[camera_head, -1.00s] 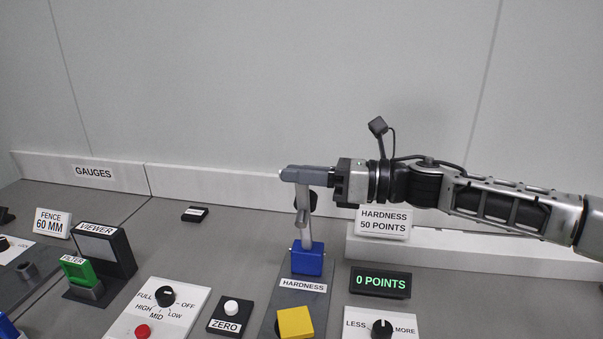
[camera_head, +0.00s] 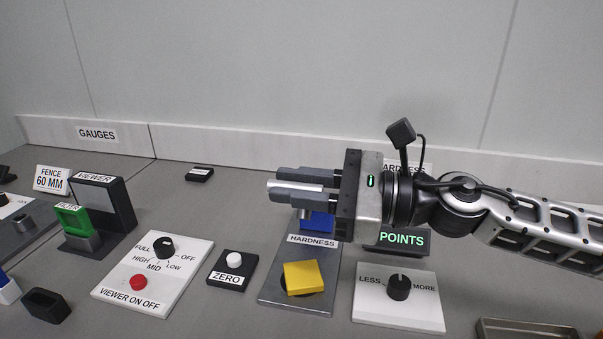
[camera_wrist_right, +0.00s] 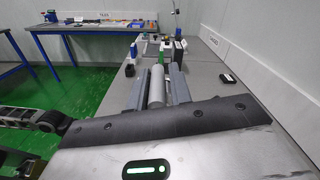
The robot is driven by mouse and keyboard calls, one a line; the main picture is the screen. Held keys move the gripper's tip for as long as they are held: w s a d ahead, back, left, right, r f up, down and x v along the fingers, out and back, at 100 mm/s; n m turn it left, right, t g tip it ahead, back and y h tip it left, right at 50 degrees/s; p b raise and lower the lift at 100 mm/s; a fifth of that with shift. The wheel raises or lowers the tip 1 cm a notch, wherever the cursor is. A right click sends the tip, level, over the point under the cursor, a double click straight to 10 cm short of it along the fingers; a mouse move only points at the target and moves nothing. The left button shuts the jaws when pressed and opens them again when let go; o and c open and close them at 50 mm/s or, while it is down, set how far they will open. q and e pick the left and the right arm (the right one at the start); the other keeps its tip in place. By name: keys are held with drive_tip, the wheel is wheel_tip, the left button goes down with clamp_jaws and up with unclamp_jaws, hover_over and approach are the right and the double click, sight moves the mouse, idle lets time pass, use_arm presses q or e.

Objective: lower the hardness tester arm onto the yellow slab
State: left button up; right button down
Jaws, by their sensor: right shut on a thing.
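The yellow slab (camera_head: 304,278) lies on the grey base plate (camera_head: 270,288) labelled HARDNESS. The blue block (camera_head: 318,222) of the tester stands behind it, partly covered by my gripper. My right gripper (camera_head: 302,184) is above and behind the slab, shut on the silver cylindrical handle (camera_head: 278,183) of the tester arm. The handle (camera_wrist_right: 157,84) also shows between the two fingers in the right wrist view. The rest of the tester arm is mostly hidden behind my gripper. The handle is clear of the slab. My left gripper is not in view.
The display (camera_head: 402,240) is partly covered by my right gripper; only POINTS reads. A LESS/MORE knob panel (camera_head: 372,306) is right of the slab. A ZERO button box (camera_head: 222,277) and viewer panel (camera_head: 125,285) are left. A tray (camera_head: 530,328) edges in at bottom right.

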use_arm(q)
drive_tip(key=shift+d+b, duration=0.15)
drive_tip(key=shift+b, duration=0.2)
use_arm(e)
drive_tip(key=shift+s+a+f+n, duration=0.2)
drive_tip(key=shift+s+f+n, duration=0.2)
drive_tip(key=shift+s+f, duration=0.3)
drive_tip(key=shift+w, duration=0.1)
drive_tip(key=c, duration=1.4)
unclamp_jaws()
use_arm(q)
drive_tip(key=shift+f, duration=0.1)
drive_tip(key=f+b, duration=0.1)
drive_tip(key=b, duration=0.2)
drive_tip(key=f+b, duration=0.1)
drive_tip(key=b, duration=0.1)
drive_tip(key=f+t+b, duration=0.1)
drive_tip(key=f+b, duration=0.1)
drive_tip(key=b, duration=0.1)
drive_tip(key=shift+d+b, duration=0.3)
drive_tip(key=shift+b, duration=0.05)
use_arm(e)
drive_tip(key=v, duration=1.6)
drive_tip(key=shift+w, duration=0.1)
